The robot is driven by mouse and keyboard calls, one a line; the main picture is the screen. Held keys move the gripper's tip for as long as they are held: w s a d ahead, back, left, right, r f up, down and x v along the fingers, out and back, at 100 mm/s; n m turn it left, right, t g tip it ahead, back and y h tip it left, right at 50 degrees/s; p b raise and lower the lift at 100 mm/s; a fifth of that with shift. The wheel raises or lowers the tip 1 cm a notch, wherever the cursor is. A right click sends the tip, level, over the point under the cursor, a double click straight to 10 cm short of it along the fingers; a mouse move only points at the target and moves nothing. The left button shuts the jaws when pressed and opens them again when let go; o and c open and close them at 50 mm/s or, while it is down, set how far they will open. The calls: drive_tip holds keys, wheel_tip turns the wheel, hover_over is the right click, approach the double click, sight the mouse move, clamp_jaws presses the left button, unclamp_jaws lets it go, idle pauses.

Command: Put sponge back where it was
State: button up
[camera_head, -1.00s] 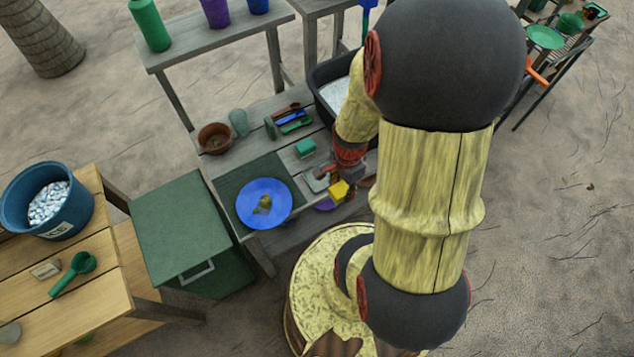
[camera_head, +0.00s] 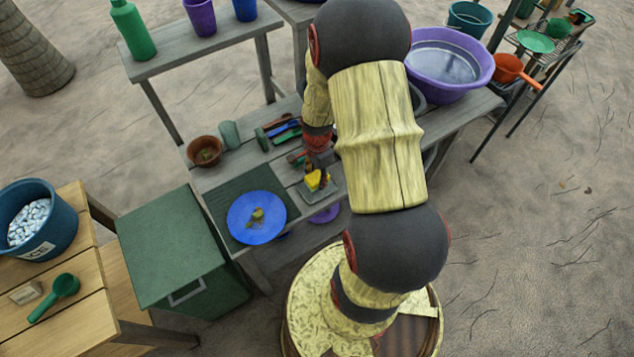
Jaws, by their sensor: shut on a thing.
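The yellow sponge (camera_head: 314,181) shows at the end of my gripper (camera_head: 321,176), which is shut on it. The sponge looks slightly tilted and sits over a small grey dish (camera_head: 332,192) on the grey wooden table. I cannot tell whether the sponge touches the dish. My arm and the gripper hide part of the dish and the table behind it.
A blue plate (camera_head: 257,218) lies on a dark mat (camera_head: 222,194) left of the dish. A brown pot (camera_head: 204,151) and small tools (camera_head: 285,129) stand behind. A purple basin (camera_head: 470,65) is at the right. A green box (camera_head: 165,245) stands at the left.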

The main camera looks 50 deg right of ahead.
sight(317, 182)
drive_tip(key=shift+w+d+f+b, duration=0.15)
drive_tip(key=shift+f+b, duration=0.5)
drive_tip(key=shift+f, duration=1.05)
drive_tip(key=shift+f, duration=0.15)
drive_tip(key=o, duration=0.7)
drive_tip(key=shift+o, duration=0.2)
